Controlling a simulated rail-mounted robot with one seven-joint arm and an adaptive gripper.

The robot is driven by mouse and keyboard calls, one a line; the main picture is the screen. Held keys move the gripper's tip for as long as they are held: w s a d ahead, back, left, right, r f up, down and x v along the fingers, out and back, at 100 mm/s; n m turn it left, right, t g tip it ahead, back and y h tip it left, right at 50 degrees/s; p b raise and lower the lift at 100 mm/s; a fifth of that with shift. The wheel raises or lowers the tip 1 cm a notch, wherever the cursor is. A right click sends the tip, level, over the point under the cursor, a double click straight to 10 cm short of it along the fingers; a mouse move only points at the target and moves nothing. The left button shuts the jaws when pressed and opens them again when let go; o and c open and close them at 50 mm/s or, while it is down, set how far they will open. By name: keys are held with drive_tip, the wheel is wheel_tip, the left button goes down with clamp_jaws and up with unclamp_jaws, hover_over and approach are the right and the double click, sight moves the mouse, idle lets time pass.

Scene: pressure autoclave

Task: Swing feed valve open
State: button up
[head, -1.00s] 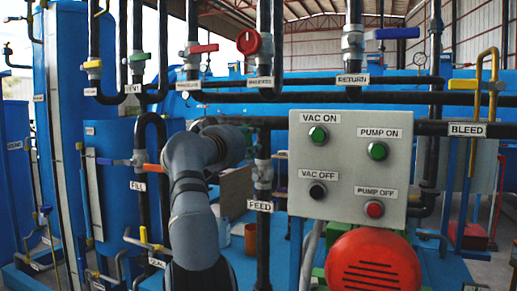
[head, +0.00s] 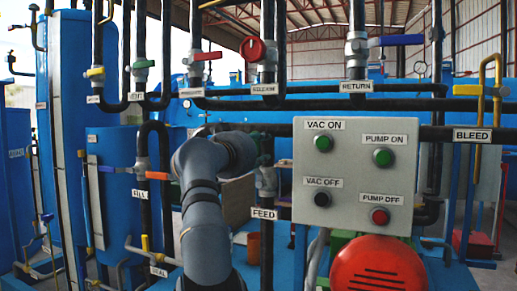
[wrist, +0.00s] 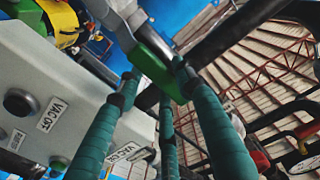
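The feed valve (head: 267,180) sits on the black vertical pipe above the FEED label (head: 264,214) in the head view, left of the control box. A green lever (wrist: 158,72) shows in the wrist view, up against my fingertips; I take it for this valve's handle. My gripper (wrist: 156,78) has teal fingers, spread apart and straight, with their tips around the lever. Whether they touch it I cannot tell. In the head view my grey arm reaches to the valve, and the gripper is mostly hidden behind the arm and pipe.
The grey control box (head: 300,200), with VAC and PUMP buttons, stands close right of the feed pipe. The red motor cover (head: 378,278) is below it. The fill valve (head: 143,165) is to the left. Black horizontal pipes (head: 330,104) run above.

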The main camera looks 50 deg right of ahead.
drive_tip(key=shift+o, duration=1.1)
drive_tip(key=v, duration=1.2)
drive_tip(key=x, duration=1.2)
drive_tip(key=shift+w, duration=0.1)
drive_tip(key=shift+w+a, duration=0.1)
drive_tip(key=shift+o, duration=0.2)
drive_tip(key=shift+o, duration=1.1)
